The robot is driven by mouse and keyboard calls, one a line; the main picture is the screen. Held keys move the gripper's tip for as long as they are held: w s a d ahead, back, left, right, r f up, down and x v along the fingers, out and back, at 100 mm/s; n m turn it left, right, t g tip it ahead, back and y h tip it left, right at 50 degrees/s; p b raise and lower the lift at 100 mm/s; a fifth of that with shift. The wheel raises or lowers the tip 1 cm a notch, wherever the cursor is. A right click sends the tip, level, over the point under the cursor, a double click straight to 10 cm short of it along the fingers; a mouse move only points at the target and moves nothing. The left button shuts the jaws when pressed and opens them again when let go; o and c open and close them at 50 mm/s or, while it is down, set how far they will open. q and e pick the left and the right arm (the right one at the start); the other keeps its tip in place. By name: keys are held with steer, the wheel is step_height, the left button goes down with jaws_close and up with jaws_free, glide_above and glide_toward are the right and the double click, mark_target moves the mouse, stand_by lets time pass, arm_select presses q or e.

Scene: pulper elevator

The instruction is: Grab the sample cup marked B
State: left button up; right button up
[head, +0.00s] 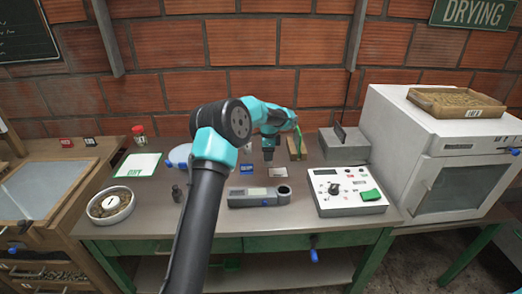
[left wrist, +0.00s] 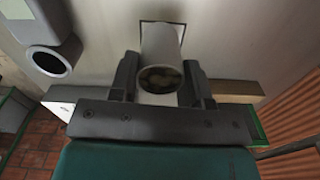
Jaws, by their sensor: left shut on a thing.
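My left gripper (head: 268,152) points down over the back middle of the workbench (head: 240,222). In the left wrist view its two dark fingers (left wrist: 160,82) are shut on a pale round cup (left wrist: 158,98), one on each side. The cup has brownish contents in its mouth. I cannot read any letter on it, so I cannot tell whether it is the one marked B. In the head view the cup does not show clearly. Whether it touches the bench I cannot tell. My right gripper is in neither view.
A grey meter with a round opening (head: 260,196) lies in front of the gripper. A white control box (head: 346,190) stands to the right, with a grey box (head: 344,147) behind. A bowl of beans (head: 111,205) and a paper sheet (head: 138,165) are left. A white oven (head: 405,125) stands far right.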

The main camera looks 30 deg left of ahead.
arm_select(q)
steer(key=shift+s+d, duration=0.15)
steer(key=shift+s, duration=0.1)
stand_by(0.4)
